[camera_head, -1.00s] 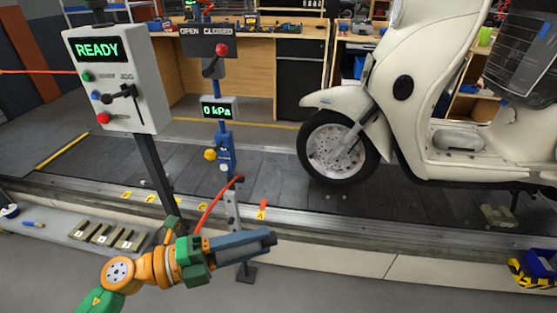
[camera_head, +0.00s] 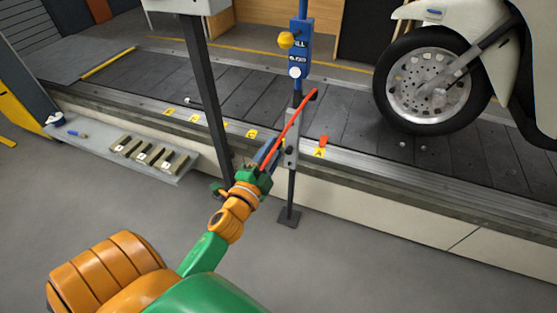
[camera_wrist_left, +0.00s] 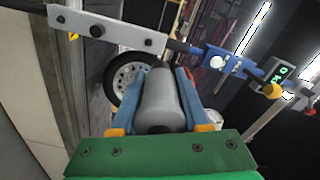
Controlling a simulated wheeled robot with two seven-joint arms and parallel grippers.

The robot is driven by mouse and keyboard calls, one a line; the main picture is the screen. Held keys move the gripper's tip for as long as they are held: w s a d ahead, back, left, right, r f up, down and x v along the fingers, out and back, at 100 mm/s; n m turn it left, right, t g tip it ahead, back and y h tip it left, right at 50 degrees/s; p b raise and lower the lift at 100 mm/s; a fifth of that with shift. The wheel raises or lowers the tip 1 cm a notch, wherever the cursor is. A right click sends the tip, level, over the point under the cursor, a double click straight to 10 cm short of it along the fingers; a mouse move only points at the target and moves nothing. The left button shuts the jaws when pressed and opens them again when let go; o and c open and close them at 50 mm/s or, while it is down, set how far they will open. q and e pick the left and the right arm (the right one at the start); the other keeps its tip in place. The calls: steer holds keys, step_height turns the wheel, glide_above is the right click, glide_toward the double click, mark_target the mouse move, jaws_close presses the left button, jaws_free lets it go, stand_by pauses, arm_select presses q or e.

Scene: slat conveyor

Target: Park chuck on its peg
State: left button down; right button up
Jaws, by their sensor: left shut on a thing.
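My left gripper (camera_head: 268,154) is shut on the chuck, a grey rounded body (camera_wrist_left: 160,98) between the two blue fingers in the left wrist view. In the head view the gripper and arm mostly hide the chuck. A red hose (camera_head: 294,118) runs from near the gripper up to the right. The grey peg plate (camera_head: 292,133) stands on a thin post just right of the gripper. In the wrist view the plate (camera_wrist_left: 125,37) crosses the upper left, with a dark round peg (camera_wrist_left: 97,31) on it. The chuck appears apart from the peg. My right gripper is not in view.
A dark leaning column (camera_head: 206,100) stands left of my gripper. The scooter wheel (camera_head: 432,82) rests on the slat conveyor at right. A low shelf (camera_head: 85,137) holds several blocks. Front floor is clear.

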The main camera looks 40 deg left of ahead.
mark_target(291, 125)
arm_select(q)
steer(key=shift+w+f+n+y, duration=0.15)
steer(key=shift+w+f, duration=0.1)
steer(key=shift+f, duration=0.4)
steer(key=shift+w+f+n+y, duration=0.15)
steer(key=shift+w+f, duration=0.05)
steer(key=shift+f, duration=0.4)
steer(key=shift+w+a+f+b, duration=0.1)
steer(key=shift+w+f+b, duration=0.15)
steer(key=shift+b, duration=0.05)
steer(key=shift+w+a+r, duration=0.15)
steer(key=shift+w+a, duration=0.05)
steer(key=shift+w, duration=0.4)
steer(key=b+x, duration=0.1)
steer(key=x, duration=0.5)
steer(key=shift+w+a, duration=0.1)
steer(key=shift+w, duration=0.25)
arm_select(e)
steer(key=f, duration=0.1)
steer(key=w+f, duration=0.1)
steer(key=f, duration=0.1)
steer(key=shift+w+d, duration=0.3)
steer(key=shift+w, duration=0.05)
arm_select(q)
steer(key=shift+r, duration=0.1)
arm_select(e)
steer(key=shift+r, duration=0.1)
